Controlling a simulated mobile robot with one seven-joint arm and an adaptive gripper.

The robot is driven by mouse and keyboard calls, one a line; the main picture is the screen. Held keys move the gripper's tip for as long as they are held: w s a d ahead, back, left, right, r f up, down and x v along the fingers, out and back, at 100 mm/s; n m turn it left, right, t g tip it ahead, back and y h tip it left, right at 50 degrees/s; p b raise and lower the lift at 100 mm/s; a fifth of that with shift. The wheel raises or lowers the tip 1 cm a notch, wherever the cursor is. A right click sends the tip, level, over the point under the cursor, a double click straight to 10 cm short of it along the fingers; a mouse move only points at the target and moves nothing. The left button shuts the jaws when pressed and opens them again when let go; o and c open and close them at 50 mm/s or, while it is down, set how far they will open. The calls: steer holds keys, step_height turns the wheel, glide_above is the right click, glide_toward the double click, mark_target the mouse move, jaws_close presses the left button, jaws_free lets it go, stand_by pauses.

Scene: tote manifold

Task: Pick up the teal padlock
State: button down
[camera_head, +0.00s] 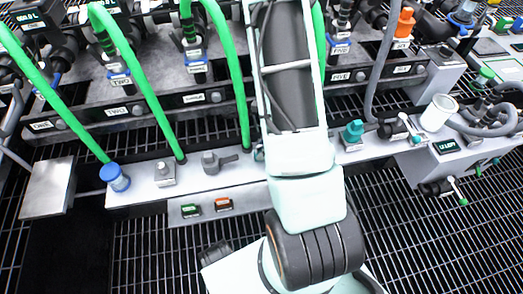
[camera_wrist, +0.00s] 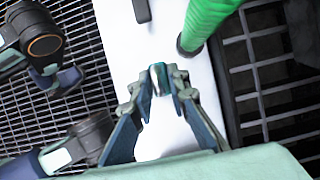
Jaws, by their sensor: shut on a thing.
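My gripper (camera_wrist: 159,90) shows in the wrist view, its two fingers angled in toward each other over the white manifold top. A small dark teal piece, which I take for the teal padlock (camera_wrist: 158,76), sits between the fingertips, and the gripper is shut on it. Only a small part of it shows; the fingers hide the rest. In the head view my arm covers the gripper. A bit of teal shows at the arm's left edge, but I cannot tell whether it is padlock or finger.
A green hose (camera_wrist: 205,22) stands close to the fingers. In the head view, a grey valve (camera_head: 218,160), a blue cap (camera_head: 115,177) and a teal-topped fitting (camera_head: 353,132) sit along the white manifold (camera_head: 140,192). Dark floor grating (camera_head: 150,250) lies in front.

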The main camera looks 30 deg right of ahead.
steer(key=shift+r+p, duration=0.4)
steer(key=shift+r, duration=0.15)
steer(key=r+p, duration=0.1)
steer(key=r, duration=0.1)
steer(key=r+p, duration=0.1)
steer(key=shift+s+r+p, duration=0.2)
steer(key=shift+s+p, duration=0.05)
steer(key=shift+p, duration=0.1)
steer(key=s+a+r+p, duration=0.3)
steer(key=s+r+p, duration=0.5)
steer(key=s+p, duration=0.3)
steer(key=shift+s+r, duration=0.3)
steer(key=shift+s, duration=0.65)
